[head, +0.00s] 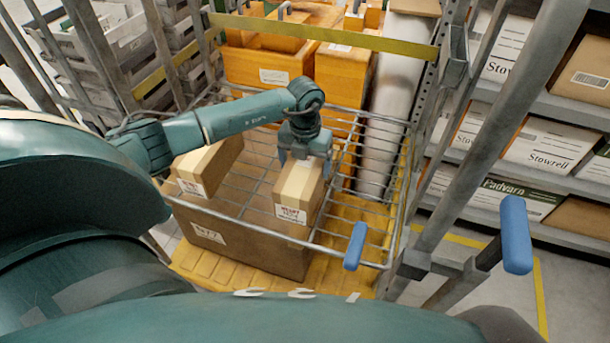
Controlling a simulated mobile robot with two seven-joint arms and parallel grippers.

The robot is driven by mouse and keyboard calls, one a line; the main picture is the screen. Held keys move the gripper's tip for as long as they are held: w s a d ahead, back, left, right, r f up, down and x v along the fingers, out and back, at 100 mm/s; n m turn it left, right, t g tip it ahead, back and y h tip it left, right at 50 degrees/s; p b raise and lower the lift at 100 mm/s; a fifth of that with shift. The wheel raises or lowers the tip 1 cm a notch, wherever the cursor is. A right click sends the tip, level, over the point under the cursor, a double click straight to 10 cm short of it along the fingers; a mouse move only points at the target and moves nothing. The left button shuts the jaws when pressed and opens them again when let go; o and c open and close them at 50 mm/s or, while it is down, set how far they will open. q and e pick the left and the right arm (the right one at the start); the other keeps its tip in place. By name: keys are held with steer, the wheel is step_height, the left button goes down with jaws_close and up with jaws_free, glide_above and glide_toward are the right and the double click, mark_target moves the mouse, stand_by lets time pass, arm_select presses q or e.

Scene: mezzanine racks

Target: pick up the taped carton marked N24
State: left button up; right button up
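Two small taped cartons sit on the wire shelf of a cage cart (345,250). One carton (298,192) is at the middle, with a white label with red print on its near face. The other carton (208,166) is to its left, with a similar label. The print is too small to read, so I cannot tell which is N24. My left gripper (305,157) points down at the far end of the middle carton, its fingers apart on either side. Whether they press on it is unclear. My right gripper is out of view.
A large labelled carton (235,239) stands under the wire shelf on a yellow base (215,273). Orange bins (268,72) and a pale roll (390,110) stand behind. Metal posts and blue-ended handles (515,235) flank the right. Racks of boxes (550,145) stand further right.

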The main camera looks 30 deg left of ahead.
arm_select(q)
steer(key=c, duration=1.3)
steer(key=shift+w+r, duration=0.1)
steer(key=shift+r, duration=0.05)
steer(key=shift+c, duration=0.7)
steer(key=shift+r, duration=0.1)
